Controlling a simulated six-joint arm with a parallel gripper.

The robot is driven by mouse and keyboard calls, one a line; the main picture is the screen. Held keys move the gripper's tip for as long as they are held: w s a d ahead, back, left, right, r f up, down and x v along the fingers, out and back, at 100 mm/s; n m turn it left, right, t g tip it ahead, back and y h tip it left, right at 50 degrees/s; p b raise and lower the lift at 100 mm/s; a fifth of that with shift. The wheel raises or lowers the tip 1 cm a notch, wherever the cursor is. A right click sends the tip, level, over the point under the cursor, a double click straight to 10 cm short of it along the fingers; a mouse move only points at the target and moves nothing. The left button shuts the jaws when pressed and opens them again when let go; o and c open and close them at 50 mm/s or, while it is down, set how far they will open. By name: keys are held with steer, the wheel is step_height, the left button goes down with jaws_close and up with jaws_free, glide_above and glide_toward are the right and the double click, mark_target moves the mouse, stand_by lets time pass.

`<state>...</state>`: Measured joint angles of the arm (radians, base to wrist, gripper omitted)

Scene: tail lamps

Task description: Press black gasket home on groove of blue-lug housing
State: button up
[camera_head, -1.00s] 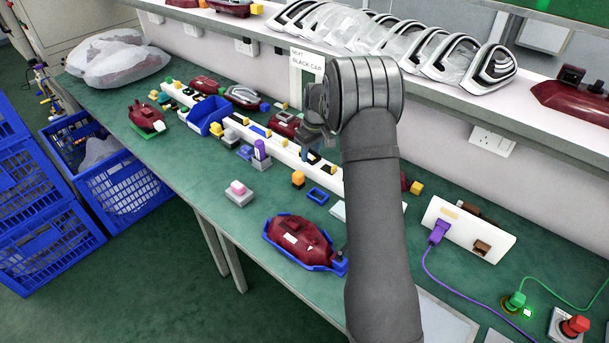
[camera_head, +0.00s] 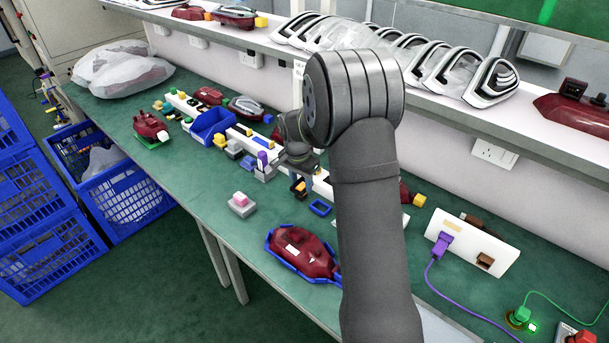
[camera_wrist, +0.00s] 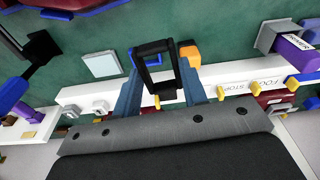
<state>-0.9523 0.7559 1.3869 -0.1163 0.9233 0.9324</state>
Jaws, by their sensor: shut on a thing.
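The black gasket (camera_wrist: 153,47), a rectangular frame, is between the two blue-grey fingers of my gripper (camera_wrist: 160,80) in the wrist view. My gripper is shut on it. In the head view my gripper (camera_head: 300,172) hangs over the bench near the white rail, and I cannot clearly make out the gasket there. A dark red housing (camera_head: 304,252) lies in a blue cradle at the bench's front, apart from and nearer than the gripper. My arm hides the cradle's right end. I cannot tell for certain which housing has the blue lug.
A small blue frame (camera_head: 320,208) lies on the bench below the gripper. A grey block with a pink top (camera_head: 241,202) stands to its left. The long white rail (camera_wrist: 225,72) carries yellow, blue and purple parts. A white panel (camera_head: 473,243) with a purple cable stands at right.

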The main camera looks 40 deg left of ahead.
steer(key=s+m, duration=0.1)
steer(key=m, duration=0.2)
steer(key=s+d+m, duration=0.1)
steer(key=s+m, duration=0.1)
steer(key=s+d+m, duration=0.1)
steer(key=s+m, duration=0.1)
steer(key=m, duration=0.1)
steer(key=shift+d+r+m+h, duration=0.15)
steer(key=shift+d+m+h, duration=0.15)
steer(key=shift+h, duration=0.1)
steer(key=m+g, duration=0.1)
steer(key=m, duration=0.9)
glide_above(294, 235)
steer(key=shift+w+a+r+h, duration=0.1)
steer(key=shift+h, duration=0.2)
steer(key=shift+f, duration=2.9)
steer(key=shift+f, duration=1.1)
